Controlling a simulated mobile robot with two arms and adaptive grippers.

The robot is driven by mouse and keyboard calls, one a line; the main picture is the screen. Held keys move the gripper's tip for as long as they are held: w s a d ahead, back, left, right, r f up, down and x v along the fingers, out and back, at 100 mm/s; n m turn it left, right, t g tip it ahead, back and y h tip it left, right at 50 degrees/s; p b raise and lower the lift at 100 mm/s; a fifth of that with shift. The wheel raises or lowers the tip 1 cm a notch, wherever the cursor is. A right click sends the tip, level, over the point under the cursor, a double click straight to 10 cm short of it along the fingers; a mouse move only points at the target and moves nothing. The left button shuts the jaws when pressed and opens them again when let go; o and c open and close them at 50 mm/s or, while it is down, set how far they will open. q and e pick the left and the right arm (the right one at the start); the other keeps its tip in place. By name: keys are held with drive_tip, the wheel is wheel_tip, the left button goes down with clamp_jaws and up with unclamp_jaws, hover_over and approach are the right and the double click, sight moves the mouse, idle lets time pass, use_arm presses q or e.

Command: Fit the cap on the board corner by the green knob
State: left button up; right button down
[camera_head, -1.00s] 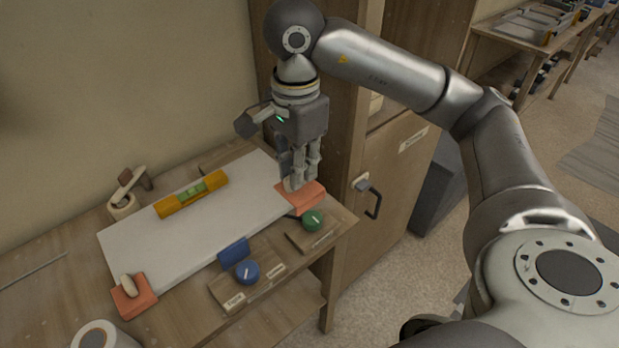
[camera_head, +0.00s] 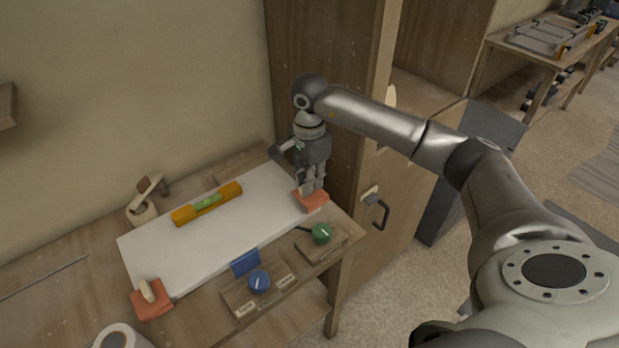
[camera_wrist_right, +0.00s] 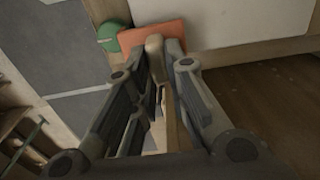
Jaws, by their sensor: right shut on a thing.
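The white board (camera_head: 215,235) lies flat on the wooden bench. An orange cap (camera_head: 313,201) sits at the board's right corner, near the green knob (camera_head: 321,233); it also shows in the right wrist view (camera_wrist_right: 136,38). My right gripper (camera_head: 313,190) points down over this cap, and its fingers are shut on the cap's pale handle (camera_wrist_right: 154,44). Whether the cap is fully seated on the corner I cannot tell. A second orange cap (camera_head: 150,303) with a pale handle is at the board's near left corner. My left gripper is out of view.
A yellow level (camera_head: 207,204) lies on the board. A blue knob (camera_head: 259,282) and a blue block (camera_head: 245,262) are at the board's front edge. A tape roll (camera_head: 118,338) stands at the bottom left. A cabinet (camera_head: 395,200) rises close to the right of the gripper.

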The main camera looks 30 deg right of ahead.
drive_tip(key=shift+f, duration=0.6)
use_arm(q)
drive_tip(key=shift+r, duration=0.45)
use_arm(e)
drive_tip(key=shift+f, duration=0.1)
drive_tip(key=shift+f+b, duration=0.55)
drive_tip(key=shift+f, duration=0.05)
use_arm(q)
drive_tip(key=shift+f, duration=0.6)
use_arm(e)
drive_tip(key=c, duration=1.5)
unclamp_jaws()
drive_tip(key=shift+o, duration=0.2)
drive_tip(key=shift+r, duration=0.1)
